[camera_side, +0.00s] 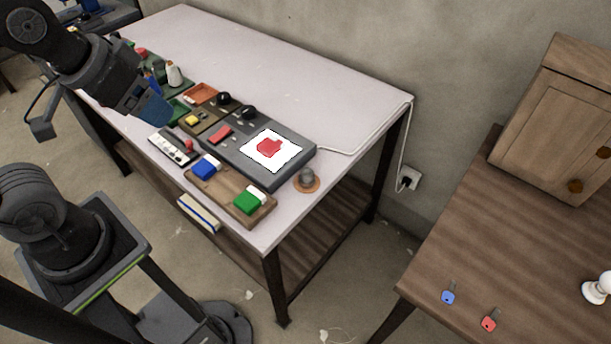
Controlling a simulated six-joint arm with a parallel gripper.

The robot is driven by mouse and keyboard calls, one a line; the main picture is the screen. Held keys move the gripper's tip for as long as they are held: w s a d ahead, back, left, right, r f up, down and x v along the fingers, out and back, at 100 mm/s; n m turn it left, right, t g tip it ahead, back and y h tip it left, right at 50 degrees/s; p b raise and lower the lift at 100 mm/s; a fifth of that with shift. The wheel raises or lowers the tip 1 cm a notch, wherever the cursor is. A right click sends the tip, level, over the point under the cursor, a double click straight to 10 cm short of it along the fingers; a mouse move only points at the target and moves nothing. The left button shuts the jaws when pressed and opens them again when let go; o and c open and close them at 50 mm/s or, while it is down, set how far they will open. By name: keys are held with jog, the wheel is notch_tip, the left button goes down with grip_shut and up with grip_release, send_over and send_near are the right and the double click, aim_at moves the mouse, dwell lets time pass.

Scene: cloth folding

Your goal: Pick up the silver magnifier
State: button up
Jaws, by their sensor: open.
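I cannot clearly make out a silver magnifier in the side view. A small rounded silver-grey object (307,176) sits on a round brown-orange base near the table's front right corner; I cannot tell whether it is the magnifier. Small silvery pieces (236,128) also lie on the left part of the dark grey board, too small to name. My gripper (152,108) is at the upper left, over the table's left end, well away from the rounded object. It is open, and nothing shows between its fingers.
The dark grey board (213,152) carries a white cloth with a red patch (269,147). A wooden tray (227,196) with blue and green blocks lies in front. Coloured trays and bottles crowd the left end. The table's back right (330,85) is clear, with a white cable along its edge.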

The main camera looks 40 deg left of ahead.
dwell(0.4)
jog(key=m+g, duration=0.6)
jog(key=m, duration=1.2)
send_over(307, 172)
notch_tip(307, 172, down, 19)
notch_tip(307, 172, down, 13)
jog(key=shift+f, duration=0.2)
jog(key=shift+c, duration=0.2)
